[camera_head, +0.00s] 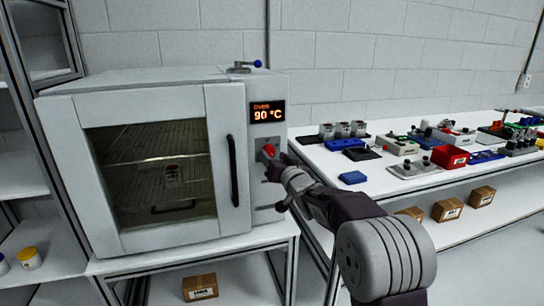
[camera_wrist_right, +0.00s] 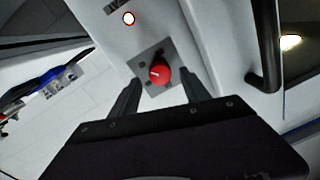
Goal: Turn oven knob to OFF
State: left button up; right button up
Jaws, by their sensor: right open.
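The oven (camera_head: 160,150) stands on a white bench at the left, its door shut, its display (camera_head: 267,112) reading 90 °C. The red knob (camera_head: 268,150) sits on the panel right of the door handle. It also shows in the right wrist view (camera_wrist_right: 160,75), on a grey square plate with a light pointer mark. My right gripper (camera_head: 275,178) is at the panel; in the right wrist view its fingers (camera_wrist_right: 163,95) are open, one on each side of the knob, with gaps between. Whether they touch the panel I cannot tell. My left gripper is not in view.
The black door handle (camera_head: 233,170) is close to the knob. Boxes lie on lower shelves.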

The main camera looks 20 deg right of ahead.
aim_at(269, 151)
jog(key=shift+w+a, duration=0.1)
jog(key=shift+w, duration=1)
grip_shut()
